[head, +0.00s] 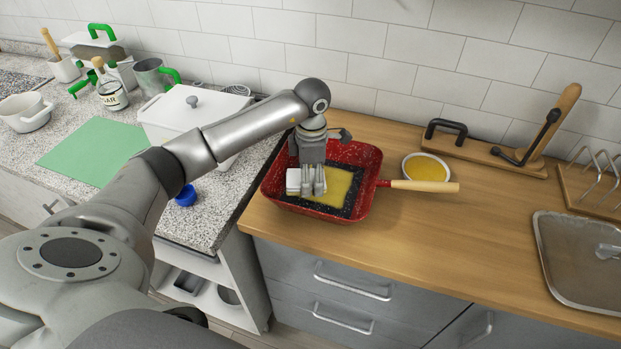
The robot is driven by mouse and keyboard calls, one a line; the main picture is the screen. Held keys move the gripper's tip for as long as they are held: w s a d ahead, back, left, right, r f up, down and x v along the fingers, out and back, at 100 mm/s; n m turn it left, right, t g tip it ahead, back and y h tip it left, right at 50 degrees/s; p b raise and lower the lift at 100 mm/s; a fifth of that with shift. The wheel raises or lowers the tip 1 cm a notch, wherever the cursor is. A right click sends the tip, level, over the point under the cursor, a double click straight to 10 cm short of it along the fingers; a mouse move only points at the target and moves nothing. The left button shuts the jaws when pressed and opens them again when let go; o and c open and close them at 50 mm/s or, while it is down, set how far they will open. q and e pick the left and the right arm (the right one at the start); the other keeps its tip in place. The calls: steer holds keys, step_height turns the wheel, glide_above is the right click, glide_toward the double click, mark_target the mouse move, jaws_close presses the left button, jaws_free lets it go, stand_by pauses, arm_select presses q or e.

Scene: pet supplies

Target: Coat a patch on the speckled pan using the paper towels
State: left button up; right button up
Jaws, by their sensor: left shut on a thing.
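The red speckled pan (370,160) sits on the wooden counter, its pale wooden handle (425,186) pointing right. A yellow coated patch (340,187) shows on its dark inner floor. My left gripper (306,188) is over the left part of the pan, pointing down. It is shut on a white folded wad that looks like the paper towels (293,181). The wad is low in the pan near the yellow patch; I cannot tell whether it touches the floor. A round white bowl of yellow liquid (426,167) stands right of the pan. My right gripper is not in view.
A wooden stand with black handles (490,150) is at the back right, near a metal rack (597,175) and a sink (585,255). A white lidded box (165,118), blue cap (186,196) and green mat (92,147) lie left. Counter right of the pan's handle is clear.

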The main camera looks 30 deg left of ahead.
arm_select(q)
steer(key=shift+r, duration=0.1)
steer(key=shift+r+p, duration=1.65)
steer(key=shift+r, duration=1.25)
steer(key=shift+r+p, duration=0.85)
steer(key=shift+r, duration=0.7)
